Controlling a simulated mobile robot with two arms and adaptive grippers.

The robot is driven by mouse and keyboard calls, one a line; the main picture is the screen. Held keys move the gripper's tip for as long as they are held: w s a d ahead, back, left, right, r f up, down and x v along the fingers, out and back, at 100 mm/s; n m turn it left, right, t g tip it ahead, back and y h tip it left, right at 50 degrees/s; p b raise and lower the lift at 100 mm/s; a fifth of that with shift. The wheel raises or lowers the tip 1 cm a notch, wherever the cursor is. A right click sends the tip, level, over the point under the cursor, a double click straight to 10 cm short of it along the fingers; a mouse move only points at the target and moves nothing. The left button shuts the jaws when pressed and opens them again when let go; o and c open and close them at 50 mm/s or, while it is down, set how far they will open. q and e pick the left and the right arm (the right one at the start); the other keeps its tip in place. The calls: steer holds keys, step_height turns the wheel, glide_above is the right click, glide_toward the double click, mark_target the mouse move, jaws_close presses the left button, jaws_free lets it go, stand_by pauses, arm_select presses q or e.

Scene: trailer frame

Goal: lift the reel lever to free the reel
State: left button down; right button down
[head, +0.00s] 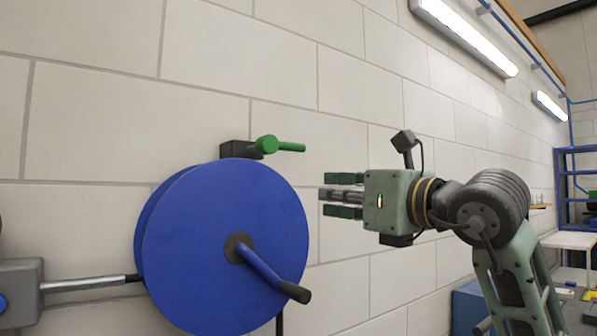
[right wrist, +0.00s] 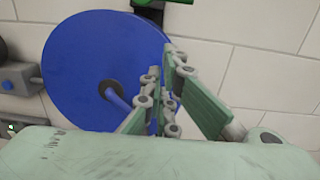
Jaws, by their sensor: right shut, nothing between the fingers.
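The reel is a large blue disc (head: 205,255) on the wall, with a crank (head: 262,268) at its hub that ends in a dark grip. The green reel lever (head: 290,147) points right, about level, from a black block (head: 236,149) above the reel's top edge. My right gripper (head: 328,196) is shut and empty, to the right of the reel and below the lever, apart from both. In the right wrist view the reel (right wrist: 85,60) shows behind the fingers, which hide part of it. The lever is mostly cut off there. My left gripper is out of view.
A grey box (head: 20,290) with a metal rod (head: 90,284) stands left of the reel. White block wall lies behind. A white table (head: 567,240) and blue shelving (head: 575,160) stand far right. The wall between lever and gripper is clear.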

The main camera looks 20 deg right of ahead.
mark_target(283, 146)
steer(key=shift+w+d+r, duration=0.1)
steer(key=shift+d, duration=0.15)
steer(key=shift+w, duration=0.1)
steer(key=p+x, duration=0.2)
steer(key=x, duration=0.2)
steer(key=p+x, duration=0.2)
steer(key=x, duration=0.3)
steer(key=shift+r+p, duration=0.2)
steer(key=shift+p, duration=0.2)
steer(key=r+p, duration=0.1)
steer(key=w+r+p, duration=0.1)
steer(key=r+p, duration=0.1)
steer(key=shift+w+a+r, duration=0.2)
steer(key=shift+a+r, duration=0.05)
